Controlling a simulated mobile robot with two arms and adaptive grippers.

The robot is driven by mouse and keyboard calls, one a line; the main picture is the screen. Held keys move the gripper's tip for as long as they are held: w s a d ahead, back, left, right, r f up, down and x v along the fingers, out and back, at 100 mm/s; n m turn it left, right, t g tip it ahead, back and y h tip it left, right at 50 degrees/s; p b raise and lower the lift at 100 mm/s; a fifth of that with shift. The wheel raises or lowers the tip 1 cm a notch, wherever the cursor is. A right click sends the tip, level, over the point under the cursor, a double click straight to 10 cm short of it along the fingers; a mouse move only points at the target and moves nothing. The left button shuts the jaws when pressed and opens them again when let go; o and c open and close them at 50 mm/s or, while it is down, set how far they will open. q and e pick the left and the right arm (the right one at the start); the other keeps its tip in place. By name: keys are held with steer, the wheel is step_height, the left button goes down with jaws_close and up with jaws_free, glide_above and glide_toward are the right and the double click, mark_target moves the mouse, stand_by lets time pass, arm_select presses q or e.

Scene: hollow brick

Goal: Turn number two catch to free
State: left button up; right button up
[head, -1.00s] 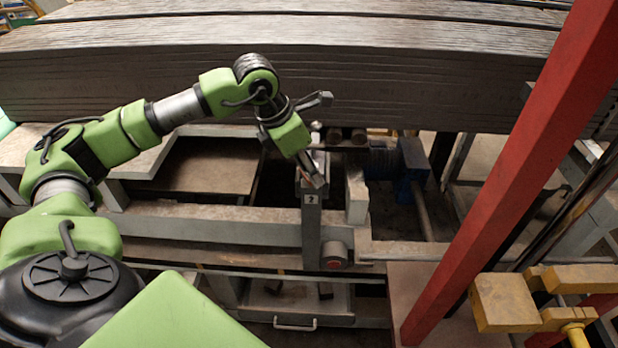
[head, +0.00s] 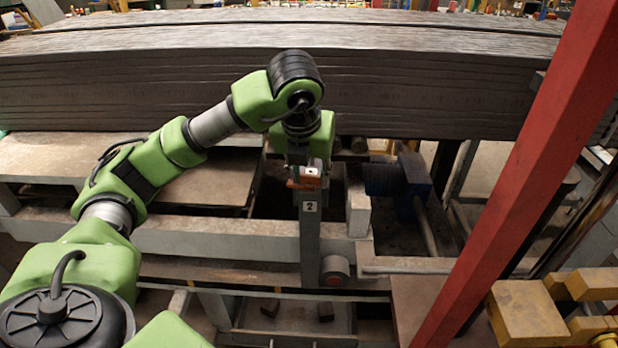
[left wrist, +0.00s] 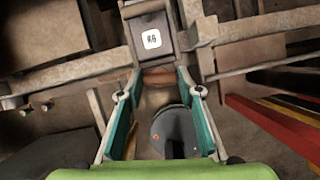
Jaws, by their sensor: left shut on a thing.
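The number two catch (head: 305,183) is an orange-brown piece at the top of a grey upright post (head: 311,240) with a white "2" label. My left gripper (head: 308,176) comes down onto it from above and is shut on it. In the left wrist view, the teal-sided fingers (left wrist: 157,84) stand on both sides of a brownish part of the catch (left wrist: 158,73), just below the labelled post (left wrist: 150,38). The fingers partly hide the catch, so its exact turn is hard to tell. My right gripper is not in view.
A thick stack of grey boards (head: 200,85) lies behind the arm. A red slanted beam (head: 530,170) and yellow blocks (head: 525,312) stand at the right. A round red-faced knob (head: 334,270) sits at the post's foot, and a blue machine part (head: 398,178) is behind it.

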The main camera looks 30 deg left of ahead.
arm_select(q)
steer(key=shift+w+r+n, duration=0.1)
steer(key=shift+n, duration=0.8)
steer(key=shift+y, duration=0.3)
steer(key=o, duration=1.1)
steer(key=v, duration=1.2)
steer(key=shift+w, duration=0.2)
